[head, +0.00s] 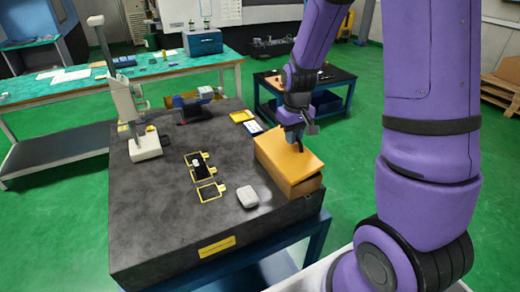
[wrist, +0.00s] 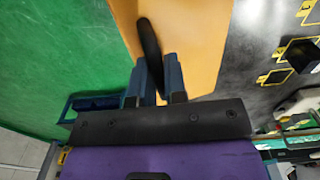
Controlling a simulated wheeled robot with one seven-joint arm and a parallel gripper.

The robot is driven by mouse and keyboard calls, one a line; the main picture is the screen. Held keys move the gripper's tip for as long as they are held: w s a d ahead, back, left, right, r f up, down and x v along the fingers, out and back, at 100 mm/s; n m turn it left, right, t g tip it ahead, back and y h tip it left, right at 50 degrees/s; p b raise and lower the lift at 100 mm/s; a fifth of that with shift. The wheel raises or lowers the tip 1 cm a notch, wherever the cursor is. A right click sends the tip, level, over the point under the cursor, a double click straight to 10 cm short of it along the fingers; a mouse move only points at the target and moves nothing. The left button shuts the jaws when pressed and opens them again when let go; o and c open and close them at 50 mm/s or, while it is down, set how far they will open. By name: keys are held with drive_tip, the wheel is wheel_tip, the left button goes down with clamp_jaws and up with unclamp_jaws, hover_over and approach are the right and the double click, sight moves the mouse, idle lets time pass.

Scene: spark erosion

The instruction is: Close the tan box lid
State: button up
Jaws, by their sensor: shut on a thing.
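The tan box (head: 298,184) sits at the right corner of the dark stone table. Its flat tan lid (head: 308,160) lies over it, slightly tilted, with a narrow dark gap under its edge at the front right corner. My gripper (head: 296,140) is over the lid, pointing down. In the wrist view, my gripper (wrist: 156,68) is shut on a dark elongated handle (wrist: 150,38) that stands out from the lid (wrist: 195,40). Where the handle joins the lid is hard to make out, and the box's inside is hidden.
A pale rounded block (head: 248,197) lies left of the box. Yellow-framed dark plates (head: 203,170) lie mid-table. A white stand (head: 143,140) rises at the back left. The table's front left (head: 150,230) is clear.

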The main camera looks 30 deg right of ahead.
drive_tip(key=shift+d+f, duration=0.1)
drive_tip(key=shift+f, duration=0.05)
drive_tip(key=shift+d+f, duration=0.55)
drive_tip(key=shift+f, duration=0.2)
drive_tip(key=o, duration=0.6)
drive_tip(key=shift+r, duration=3.55)
